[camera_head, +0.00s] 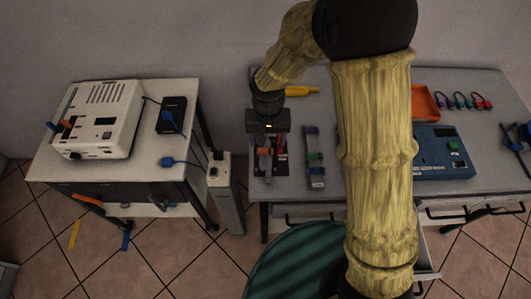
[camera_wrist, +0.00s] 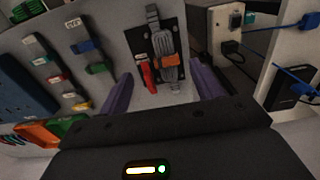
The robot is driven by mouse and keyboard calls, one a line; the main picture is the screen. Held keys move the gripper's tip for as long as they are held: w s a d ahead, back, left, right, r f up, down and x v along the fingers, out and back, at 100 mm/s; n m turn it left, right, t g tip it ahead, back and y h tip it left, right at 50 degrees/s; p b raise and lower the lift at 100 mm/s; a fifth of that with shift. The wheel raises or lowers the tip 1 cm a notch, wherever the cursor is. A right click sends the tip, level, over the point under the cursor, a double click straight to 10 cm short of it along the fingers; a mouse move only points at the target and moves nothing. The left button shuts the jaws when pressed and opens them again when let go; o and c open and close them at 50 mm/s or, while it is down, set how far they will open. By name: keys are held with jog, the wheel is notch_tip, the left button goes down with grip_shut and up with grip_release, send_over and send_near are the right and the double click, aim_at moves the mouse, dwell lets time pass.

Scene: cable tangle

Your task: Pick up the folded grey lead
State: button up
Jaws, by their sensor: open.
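The folded grey lead (camera_wrist: 166,48) lies on a black panel (camera_wrist: 136,40) in the wrist view, bound with an orange band (camera_wrist: 170,61). A short red item (camera_wrist: 145,74) lies close beside it on the same panel. The lead lies beyond the fingertips, roughly in line with the gap. In the head view, my gripper's dark body is above the panel's far edge and hides part of it; the grey lead (camera_head: 265,164) shows just below.
Other banded folded leads (camera_head: 315,170) lie right of the panel on the table (camera_head: 460,200). A blue box (camera_head: 436,160), an orange tray (camera_head: 424,103) and small coloured leads (camera_head: 462,100) are farther right. A white socket post (camera_head: 221,180) and a side table with a white device (camera_head: 100,120) stand left.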

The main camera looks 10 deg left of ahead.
send_over(266, 161)
jog(key=f, duration=0.7)
jog(key=shift+s+d+f+p, duration=0.2)
jog(key=shift+d+f+p, duration=0.05)
jog(key=shift+d+p, duration=0.05)
jog(key=shift+f, duration=0.1)
jog(key=shift+w+a+f+p, duration=0.1)
jog(key=shift+a+f+p, duration=0.2)
jog(key=shift+f, duration=0.95)
jog(key=shift+w+a+f+p, duration=0.1)
jog(key=shift+f+p, duration=0.3)
jog(key=shift+f, duration=0.85)
jog(key=c, duration=1.1)
jog(key=shift+r, duration=0.1)
